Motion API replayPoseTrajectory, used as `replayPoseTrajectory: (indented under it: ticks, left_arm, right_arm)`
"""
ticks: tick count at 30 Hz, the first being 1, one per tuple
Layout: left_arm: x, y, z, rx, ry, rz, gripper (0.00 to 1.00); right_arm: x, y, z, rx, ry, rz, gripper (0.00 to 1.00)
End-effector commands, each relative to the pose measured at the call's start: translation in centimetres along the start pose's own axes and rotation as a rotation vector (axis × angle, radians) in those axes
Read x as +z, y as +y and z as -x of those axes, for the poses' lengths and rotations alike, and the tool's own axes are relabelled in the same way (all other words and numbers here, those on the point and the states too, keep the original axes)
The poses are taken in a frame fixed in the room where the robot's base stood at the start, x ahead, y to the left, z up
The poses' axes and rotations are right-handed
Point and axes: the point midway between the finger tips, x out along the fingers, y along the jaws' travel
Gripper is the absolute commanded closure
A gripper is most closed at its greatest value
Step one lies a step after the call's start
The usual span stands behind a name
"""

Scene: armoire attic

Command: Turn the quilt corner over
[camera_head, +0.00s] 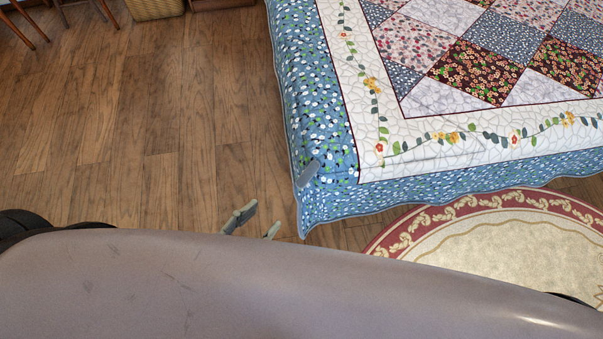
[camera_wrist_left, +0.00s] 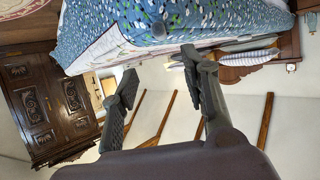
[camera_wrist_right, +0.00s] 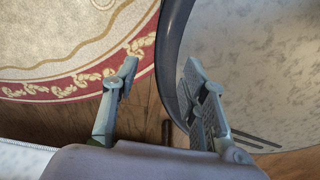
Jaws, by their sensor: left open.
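The quilt (camera_head: 450,150) covers the bed at the upper right of the head view, with a blue floral border around a patchwork middle. Its near left corner hangs over the bed's edge, and a small grey tab (camera_head: 308,171) sits on it. My left gripper (camera_head: 264,214) is just left of and below this corner, open and empty. My right gripper (camera_wrist_right: 160,66) is open and empty over the floor, away from the quilt.
A round red and cream rug (camera_head: 500,240) lies on the wooden floor (camera_head: 130,120) beside the bed. A basket (camera_head: 155,8) and chair legs stand at the back left. A dark carved armoire (camera_wrist_left: 45,105) shows in the left wrist view. The floor left of the bed is clear.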

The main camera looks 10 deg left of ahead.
Motion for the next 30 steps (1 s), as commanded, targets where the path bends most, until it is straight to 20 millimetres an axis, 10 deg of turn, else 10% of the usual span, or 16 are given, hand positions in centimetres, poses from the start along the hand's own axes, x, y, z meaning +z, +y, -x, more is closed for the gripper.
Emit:
replayPoseTrajectory:
  ticks: [30]
  left_arm:
    - [-0.6, 0.0, -16.4, 0.0, 0.01, -0.001, 0.58]
  right_arm:
    - [0.1, -0.7, -0.6, -0.009, -0.003, 0.005, 0.6]
